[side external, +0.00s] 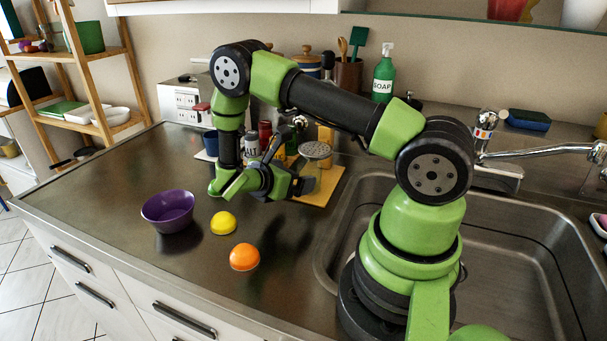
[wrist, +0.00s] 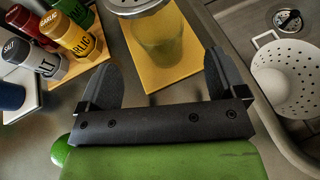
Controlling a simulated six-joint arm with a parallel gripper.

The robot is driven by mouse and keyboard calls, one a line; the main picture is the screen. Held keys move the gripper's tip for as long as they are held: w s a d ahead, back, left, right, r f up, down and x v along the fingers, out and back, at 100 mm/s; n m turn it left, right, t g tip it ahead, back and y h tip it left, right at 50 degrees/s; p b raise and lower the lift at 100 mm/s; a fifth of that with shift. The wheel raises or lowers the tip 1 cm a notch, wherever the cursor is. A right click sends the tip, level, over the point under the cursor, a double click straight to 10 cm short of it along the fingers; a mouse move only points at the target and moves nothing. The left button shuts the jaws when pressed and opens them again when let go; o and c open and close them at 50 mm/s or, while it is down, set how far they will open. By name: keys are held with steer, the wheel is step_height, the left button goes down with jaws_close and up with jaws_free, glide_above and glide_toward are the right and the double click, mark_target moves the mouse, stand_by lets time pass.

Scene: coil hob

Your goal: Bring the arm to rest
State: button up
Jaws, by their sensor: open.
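My gripper (side external: 292,164) is held above the counter between the bowl and the sink, pointing toward the back. In the wrist view my gripper (wrist: 160,88) has its two black fingers wide apart with nothing between them. Beyond the fingers, a glass jar with a metal lid (wrist: 155,40) stands on a yellow board (wrist: 185,65). The jar's perforated lid (side external: 316,150) shows just behind my gripper in the side view. The arm is bent, with its elbow raised over the counter.
A purple bowl (side external: 168,211), a yellow round item (side external: 223,223) and an orange round item (side external: 244,257) sit on the counter's front part. Spice jars (wrist: 75,35) stand behind the gripper. The sink (side external: 500,245) is at right, with a white colander (wrist: 285,75). The left counter is clear.

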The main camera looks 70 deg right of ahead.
steer(key=shift+v, duration=1.1)
steer(key=s+a+r+m+t+y, duration=0.5)
steer(key=a+r+m, duration=0.4)
steer(key=r, duration=0.3)
steer(key=s+a+r+m+t+y, duration=0.6)
steer(key=a+r+m+y, duration=0.3)
steer(key=r, duration=0.3)
steer(key=shift+s+a+r+y, duration=0.25)
steer(key=shift+s+a+y, duration=0.1)
steer(key=shift+s+y, duration=0.1)
